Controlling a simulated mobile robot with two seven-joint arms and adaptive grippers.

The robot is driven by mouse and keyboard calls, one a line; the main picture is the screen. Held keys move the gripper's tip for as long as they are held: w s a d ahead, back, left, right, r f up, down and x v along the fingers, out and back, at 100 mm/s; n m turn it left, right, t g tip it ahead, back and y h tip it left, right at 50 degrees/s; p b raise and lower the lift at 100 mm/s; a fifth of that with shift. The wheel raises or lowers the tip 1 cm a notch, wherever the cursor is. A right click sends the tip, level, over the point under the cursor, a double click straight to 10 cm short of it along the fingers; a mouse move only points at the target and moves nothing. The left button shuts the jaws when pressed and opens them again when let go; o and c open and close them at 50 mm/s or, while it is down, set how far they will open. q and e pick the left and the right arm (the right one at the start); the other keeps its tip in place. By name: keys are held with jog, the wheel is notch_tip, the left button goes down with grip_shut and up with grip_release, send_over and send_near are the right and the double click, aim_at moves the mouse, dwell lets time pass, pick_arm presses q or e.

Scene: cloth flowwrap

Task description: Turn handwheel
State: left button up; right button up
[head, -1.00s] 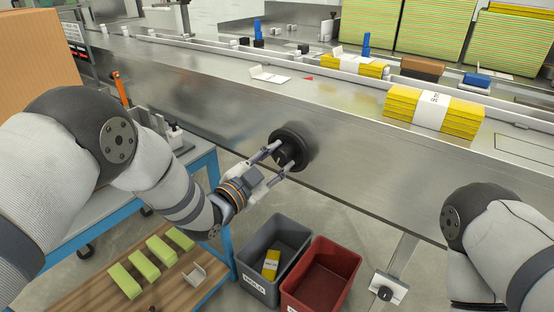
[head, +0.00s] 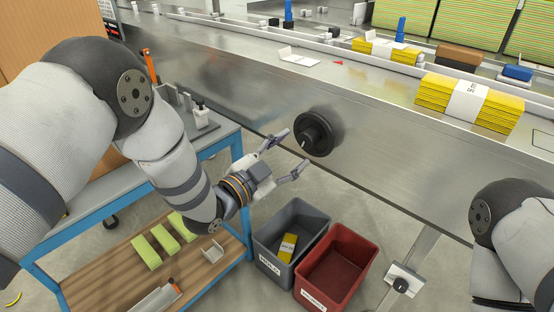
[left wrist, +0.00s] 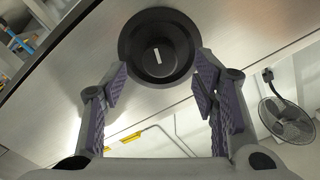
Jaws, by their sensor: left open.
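The black round handwheel (head: 315,134) is on the steel side panel of the machine, with a hub and a short white mark on its face. In the left wrist view the handwheel (left wrist: 160,50) is ahead, and its white mark stands nearly upright. My left gripper (head: 296,151) is open and empty, a short way in front of the wheel and apart from it. In the left wrist view my left gripper's fingers (left wrist: 165,80) spread at the lower left and lower right of the wheel. My right gripper is out of view; only part of my right arm shows.
A grey bin (head: 263,241) with a yellow pack and a red bin (head: 372,249) stand on the floor below. A blue-framed cart (head: 239,147) is at the left. A yellow stack (head: 430,92) lies on the machine's top. A bracket (head: 403,280) is at lower right.

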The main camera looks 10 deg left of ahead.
pick_arm(q)
jog(key=v, duration=0.7)
jog(key=shift+s, duration=0.15)
jog(key=shift+a, duration=0.1)
jog(key=s+a+f+n+g+y+p, duration=0.1)
jog(key=s+a+f+n+g+y, duration=0.3)
jog(key=s+f, duration=0.45)
jog(key=s+a+f+n+g+y, duration=0.3)
jog(key=s+a+f+n, duration=0.15)
jog(key=s+f, duration=0.45)
jog(key=s+a+f+n+g+y, duration=0.1)
jog(key=s+a+n+g, duration=0.1)
jog(key=s, duration=0.7)
jog(key=s+a+f+n+g+y+p, duration=0.1)
jog(key=s+g, duration=0.3)
jog(key=s, duration=0.5)
jog(key=s+a+f+n+g+y, duration=0.1)
jog(key=s+a+n+g, duration=0.2)
jog(key=s, duration=0.7)
jog(key=shift+a+f+g+y, duration=0.3)
jog(key=shift+a+f+g, duration=0.05)
jog(key=shift+g, duration=0.25)
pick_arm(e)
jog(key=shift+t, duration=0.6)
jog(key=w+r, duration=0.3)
